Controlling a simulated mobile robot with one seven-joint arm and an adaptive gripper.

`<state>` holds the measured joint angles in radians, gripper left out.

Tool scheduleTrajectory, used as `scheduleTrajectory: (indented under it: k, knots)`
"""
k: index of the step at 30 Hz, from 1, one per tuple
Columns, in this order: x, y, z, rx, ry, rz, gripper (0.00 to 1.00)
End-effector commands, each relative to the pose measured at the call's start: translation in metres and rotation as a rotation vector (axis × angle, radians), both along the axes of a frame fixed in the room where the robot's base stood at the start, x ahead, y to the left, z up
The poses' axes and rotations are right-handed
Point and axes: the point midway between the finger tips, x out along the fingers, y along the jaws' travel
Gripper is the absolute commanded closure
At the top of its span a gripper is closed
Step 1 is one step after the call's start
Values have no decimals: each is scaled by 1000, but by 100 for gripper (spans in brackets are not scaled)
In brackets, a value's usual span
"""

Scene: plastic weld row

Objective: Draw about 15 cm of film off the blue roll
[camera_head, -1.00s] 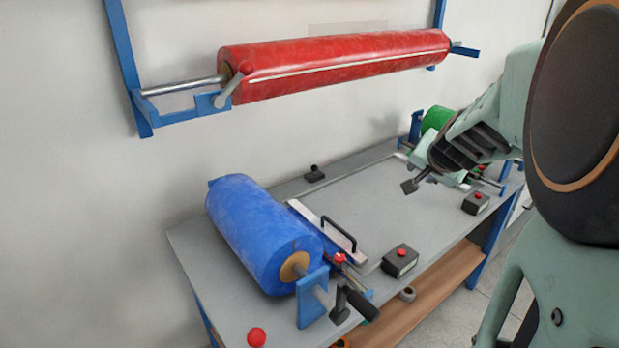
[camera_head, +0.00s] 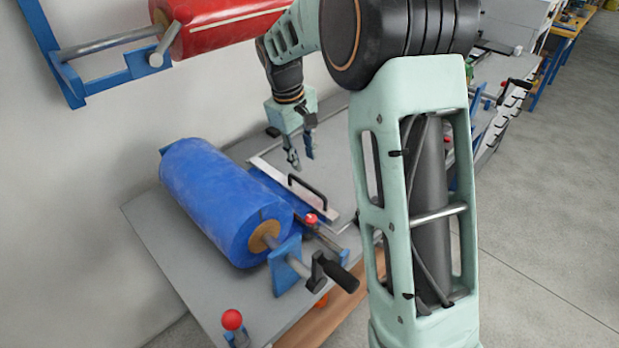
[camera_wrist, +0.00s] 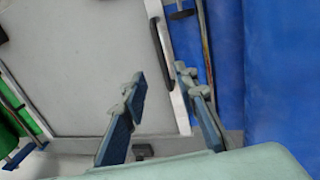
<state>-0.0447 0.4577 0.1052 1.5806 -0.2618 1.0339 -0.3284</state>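The blue roll (camera_head: 210,195) lies on its shaft at the left end of the grey table; it fills the right side of the wrist view (camera_wrist: 285,75). A narrow blue strip, which looks like film, shows between the roll and a white bar (camera_head: 268,172) with a black handle (camera_head: 307,190). My gripper (camera_head: 302,163) points down over the table, beyond the bar and right of the roll. Its fingers are apart with nothing between them. In the wrist view the fingertips (camera_wrist: 160,77) are near the bar's end. I cannot tell their height above the table.
A crank (camera_head: 335,275) sticks out at the roll's near end. A red-knobbed lever (camera_head: 232,320) stands at the table's front corner, and another red knob (camera_head: 311,219) sits beside the bar. A red roll (camera_head: 215,20) hangs above. A green roll (camera_wrist: 12,130) shows in the wrist view.

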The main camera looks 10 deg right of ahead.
Motion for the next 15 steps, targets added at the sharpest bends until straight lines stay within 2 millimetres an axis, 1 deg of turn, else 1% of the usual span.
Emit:
scheduleTrajectory:
  k: [5, 9, 15]
  knots:
    - [1, -5, -30, 0, 6, -2, 73]
    - [4, -10, -57, 0, 5, -3, 73]
    - [8, -14, -87, 2, 3, -3, 73]
